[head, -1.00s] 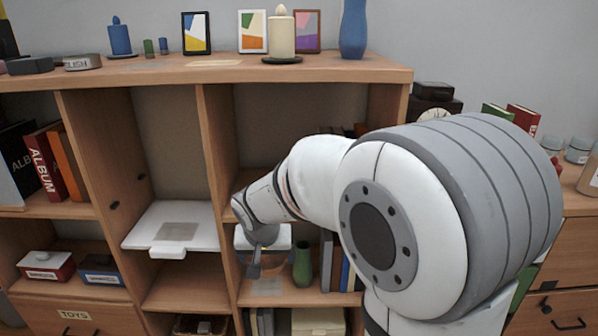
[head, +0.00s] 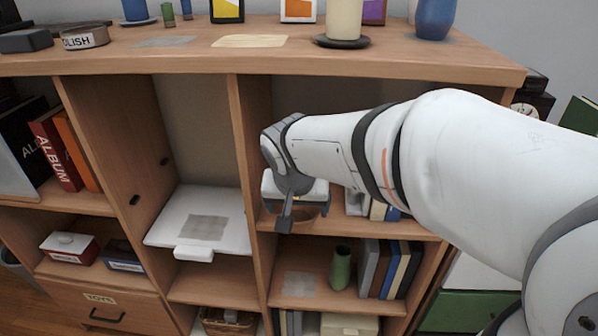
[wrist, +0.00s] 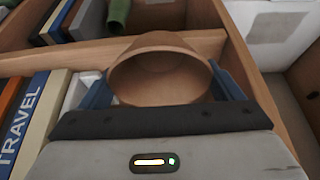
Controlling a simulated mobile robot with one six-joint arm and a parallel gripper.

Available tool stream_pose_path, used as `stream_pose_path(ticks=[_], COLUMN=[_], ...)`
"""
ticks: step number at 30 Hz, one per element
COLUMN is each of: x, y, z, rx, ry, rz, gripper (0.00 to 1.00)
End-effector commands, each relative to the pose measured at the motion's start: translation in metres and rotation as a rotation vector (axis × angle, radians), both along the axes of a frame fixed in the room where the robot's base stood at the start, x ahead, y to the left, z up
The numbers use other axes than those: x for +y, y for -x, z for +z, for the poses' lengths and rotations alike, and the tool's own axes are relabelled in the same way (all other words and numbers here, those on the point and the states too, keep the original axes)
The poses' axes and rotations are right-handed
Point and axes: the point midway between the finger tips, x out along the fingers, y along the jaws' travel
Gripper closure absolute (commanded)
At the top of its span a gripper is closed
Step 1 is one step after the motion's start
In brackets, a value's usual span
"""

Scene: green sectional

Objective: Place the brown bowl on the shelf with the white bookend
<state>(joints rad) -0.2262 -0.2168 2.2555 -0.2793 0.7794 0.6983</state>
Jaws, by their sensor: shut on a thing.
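The brown bowl (head: 305,222) is held in my gripper (head: 287,222), at the height of the upper shelf board in the middle-right column. In the wrist view the bowl (wrist: 160,72) is tilted toward the camera, with the blue fingers of my gripper (wrist: 165,92) on both sides. The white bookend (head: 356,203) stands beside books on that upper shelf, partly behind my arm. A white piece beside the books in the wrist view (wrist: 76,92) looks like the same bookend. I cannot tell whether the bowl touches the board.
Books (wrist: 25,115) stand close to one side of the bowl. The upright divider (head: 250,175) is close to the left of my gripper. The shelf below holds a green vase (head: 341,268) and books (head: 391,268). A white tray (head: 203,219) lies in the left compartment.

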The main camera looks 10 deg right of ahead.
Motion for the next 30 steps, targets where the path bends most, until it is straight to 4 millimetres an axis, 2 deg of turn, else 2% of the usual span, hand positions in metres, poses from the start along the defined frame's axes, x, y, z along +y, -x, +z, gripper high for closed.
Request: stream_pose_path(ticks=[1, 6, 10, 18, 24, 30], x=[-0.006, -0.02, -0.026, -0.033, -0.033, -0.033], y=[-0.015, -0.056, -0.078, -0.097, -0.096, -0.096], z=[-0.002, -0.001, -0.001, -0.001, -0.034, -0.035], rx=[0.002, 0.001, 0.0, 0.001, 0.001, 0.0], ry=[-0.001, 0.0, -0.001, 0.0, 0.0, -0.001], rz=[-0.008, -0.008, -0.005, -0.005, -0.004, -0.005], gripper=[0.37, 0.37, 0.37, 0.37, 0.37, 0.37])
